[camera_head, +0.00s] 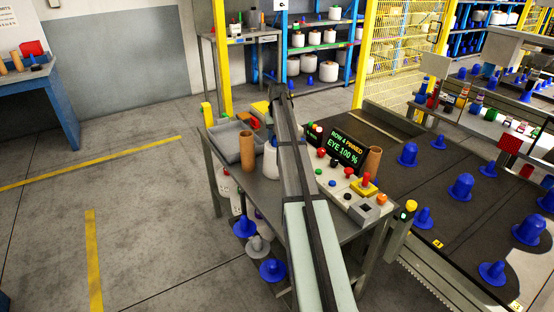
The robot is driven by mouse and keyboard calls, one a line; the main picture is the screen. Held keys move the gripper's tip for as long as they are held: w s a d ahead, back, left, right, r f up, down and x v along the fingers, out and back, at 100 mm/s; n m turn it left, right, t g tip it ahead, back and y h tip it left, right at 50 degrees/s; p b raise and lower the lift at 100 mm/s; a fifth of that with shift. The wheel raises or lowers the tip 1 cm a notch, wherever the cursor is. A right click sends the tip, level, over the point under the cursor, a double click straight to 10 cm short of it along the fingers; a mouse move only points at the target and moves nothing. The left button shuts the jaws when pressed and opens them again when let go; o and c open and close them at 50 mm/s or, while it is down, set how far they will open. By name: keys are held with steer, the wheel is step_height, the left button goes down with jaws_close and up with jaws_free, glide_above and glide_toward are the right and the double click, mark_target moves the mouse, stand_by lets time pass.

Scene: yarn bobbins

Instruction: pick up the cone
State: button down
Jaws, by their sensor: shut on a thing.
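A white cone-like thing (270,160) shows on the left side of my arm, over the grey bench. My arm covers its right part, and I cannot tell whether it stands on the bench or is held clear of it. My arm reaches from the bottom edge up across the bench and hides what lies behind it. My gripper's fingers cannot be made out; they seem to be behind the arm. Blue cones (245,227) and a grey cone (258,245) are low at the bench's left side.
The grey bench (268,195) holds a grey tray (232,145), brown tubes (247,152) (373,161), a control panel with buttons and a display (346,147). A dark conveyor (440,205) with several blue cones (461,187) runs at right. The floor (145,220) at left is clear.

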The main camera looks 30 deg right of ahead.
stand_by(0.5)
step_height(320, 180, up, 10)
stand_by(0.6)
steer(key=shift+s, duration=0.1)
